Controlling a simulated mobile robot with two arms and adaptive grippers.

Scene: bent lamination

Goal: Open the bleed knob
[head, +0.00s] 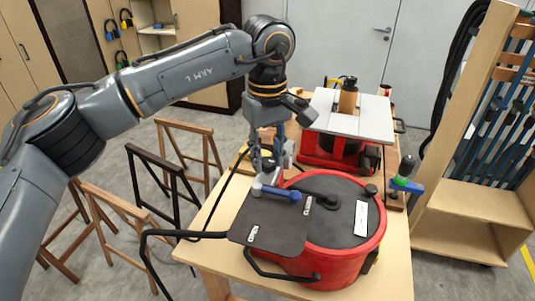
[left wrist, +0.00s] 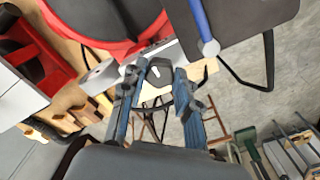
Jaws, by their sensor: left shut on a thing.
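The black bleed knob (left wrist: 160,72), with a white mark on its face, sits beside the red pot in the left wrist view. My left gripper (left wrist: 158,80) has one blue-grey finger on each side of it and is shut on it. In the head view my left gripper (head: 271,163) points down at the back left of the red pot (head: 338,262); its fingers largely hide the knob there. A blue lever (head: 282,192) lies just in front of the fingers, and shows in the left wrist view (left wrist: 199,20). My right gripper is out of view.
The pot's dark lid (head: 345,205) and a dark flat plate (head: 268,228) lie close to the gripper. A red machine with a pale top (head: 347,117) stands behind on the wooden table (head: 395,262). Wooden trestles (head: 190,150) stand at left, a tool rack (head: 480,195) at right.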

